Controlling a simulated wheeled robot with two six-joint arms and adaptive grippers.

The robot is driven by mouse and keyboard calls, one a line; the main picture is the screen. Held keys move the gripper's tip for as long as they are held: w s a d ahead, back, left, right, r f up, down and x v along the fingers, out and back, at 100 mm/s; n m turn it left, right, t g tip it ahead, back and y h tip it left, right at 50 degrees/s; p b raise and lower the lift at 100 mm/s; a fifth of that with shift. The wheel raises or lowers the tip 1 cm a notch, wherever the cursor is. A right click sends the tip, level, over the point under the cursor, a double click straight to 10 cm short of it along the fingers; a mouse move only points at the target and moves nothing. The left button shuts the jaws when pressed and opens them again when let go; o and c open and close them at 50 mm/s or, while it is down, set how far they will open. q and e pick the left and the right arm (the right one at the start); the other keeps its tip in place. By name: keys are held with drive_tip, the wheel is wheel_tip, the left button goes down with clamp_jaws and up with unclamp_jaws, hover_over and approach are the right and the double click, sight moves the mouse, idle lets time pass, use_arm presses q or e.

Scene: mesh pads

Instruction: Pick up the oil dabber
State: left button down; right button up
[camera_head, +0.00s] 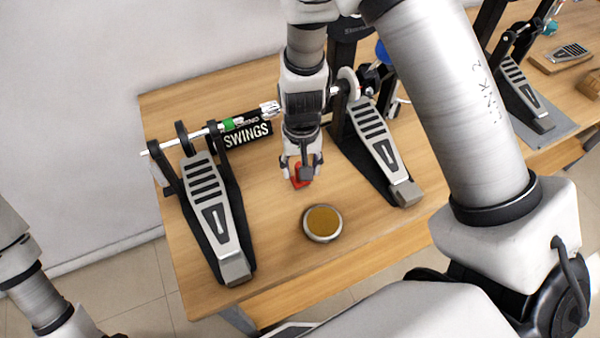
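A small red object (298,182), which may be the oil dabber, is on or just above the wooden table between the two pedals. My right gripper (303,174) points down over it, with its fingers around or right beside it. The fingers and a dark grey part hide much of the object. I cannot tell whether the fingers have closed on it. My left arm shows only at the lower left, off the table, and its gripper is out of the frame.
A round tin (322,223) with golden content stands just in front of the gripper. A pedal (207,190) is at the left and another (374,140) at the right. A black "SWINGS" box (247,135) lies behind. The table's front edge is near the tin.

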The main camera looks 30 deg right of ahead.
drive_tip(key=shift+w+f, duration=0.25)
drive_tip(key=shift+f, duration=0.3)
drive_tip(key=shift+w+f, duration=0.2)
drive_tip(key=shift+f, duration=0.3)
drive_tip(key=shift+s+r, duration=0.15)
drive_tip(key=shift+s, duration=0.1)
drive_tip(key=shift+c, duration=0.7)
drive_tip(key=shift+s+r, duration=0.1)
drive_tip(key=c, duration=0.5)
use_arm(q)
drive_tip(key=shift+w+f, duration=0.1)
drive_tip(key=shift+w, duration=0.05)
use_arm(e)
clamp_jaws()
drive_tip(key=shift+r, duration=0.1)
